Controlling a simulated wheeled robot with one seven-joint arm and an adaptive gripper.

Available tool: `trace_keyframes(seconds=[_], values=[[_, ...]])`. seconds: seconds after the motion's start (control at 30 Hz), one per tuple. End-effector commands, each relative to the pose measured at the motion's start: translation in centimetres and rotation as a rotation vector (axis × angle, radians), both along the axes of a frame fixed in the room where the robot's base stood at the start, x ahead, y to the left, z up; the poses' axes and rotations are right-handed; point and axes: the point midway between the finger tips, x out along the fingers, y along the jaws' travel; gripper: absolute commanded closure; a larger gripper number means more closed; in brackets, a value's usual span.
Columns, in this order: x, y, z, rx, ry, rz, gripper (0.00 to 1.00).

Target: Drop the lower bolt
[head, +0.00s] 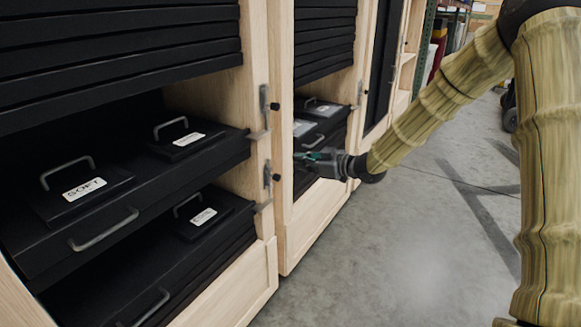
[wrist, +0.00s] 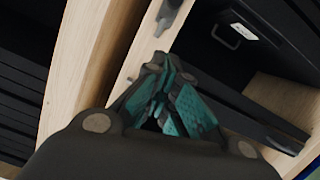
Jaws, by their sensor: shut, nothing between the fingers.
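My gripper (head: 304,156) is at the front of the wooden cabinets, its fingers pointing left in the head view. In the wrist view its teal-padded fingers (wrist: 160,82) are closed together and hold nothing. A lower bolt (head: 268,175), grey metal with a dark knob, sits on the near cabinet's post, left of the fingertips and apart from them in the picture. An upper bolt (head: 264,101) is above it on the same post. In the wrist view a grey bolt (wrist: 168,14) is on a pale post beyond the fingertips; I cannot tell which bolt it is.
Black totes with grey handles and white labels, such as the one marked SOFT (head: 85,190), fill the near cabinet. The concrete floor (head: 400,260) in front is clear.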

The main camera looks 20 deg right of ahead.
Motion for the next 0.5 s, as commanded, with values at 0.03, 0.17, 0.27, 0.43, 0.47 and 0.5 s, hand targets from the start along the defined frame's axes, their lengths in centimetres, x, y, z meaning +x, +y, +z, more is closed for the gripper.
trace_keyframes(seconds=[0.03, 0.17, 0.27, 0.43, 0.47, 0.5], values=[[0.4, 0.3, -0.2, -0.001, 0.001, 0.001, 1.00], [1.8, 1.3, -0.7, -0.001, 0.001, 0.002, 1.00], [3.1, 2.2, -1.1, -0.001, 0.001, 0.001, 1.00], [5.4, 3.8, -1.7, -0.001, 0.001, 0.001, 1.00], [5.7, 4.1, -1.9, -0.001, 0.001, 0.001, 1.00], [6.3, 4.5, -2.1, -0.001, 0.002, 0.001, 1.00]])
